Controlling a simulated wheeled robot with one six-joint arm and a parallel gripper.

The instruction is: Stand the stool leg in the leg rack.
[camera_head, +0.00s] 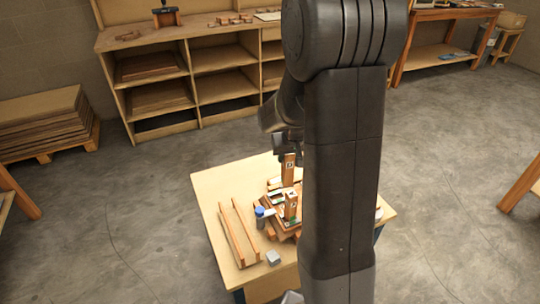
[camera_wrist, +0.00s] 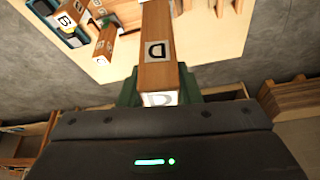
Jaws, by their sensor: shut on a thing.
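My gripper (camera_head: 288,148) is above the far part of the small table, partly hidden by my arm in the head view. It is shut on a wooden stool leg (camera_head: 288,170), which hangs below it roughly upright. In the wrist view the held leg (camera_wrist: 158,45) shows a white label with a dark D, and the green fingers (camera_wrist: 158,90) grip its near end. Another labelled wooden leg (camera_head: 291,206) stands in the cluster on the table. In the wrist view a piece marked B (camera_wrist: 70,14) shows at upper left. I cannot clearly make out which part is the leg rack.
The table (camera_head: 210,190) also holds a long wooden trough (camera_head: 232,238), a blue-capped bottle (camera_head: 260,217) and a grey block (camera_head: 273,257). My arm hides the table's right part. A shelf unit (camera_head: 190,60) stands behind, with stacked boards (camera_head: 45,122) at left.

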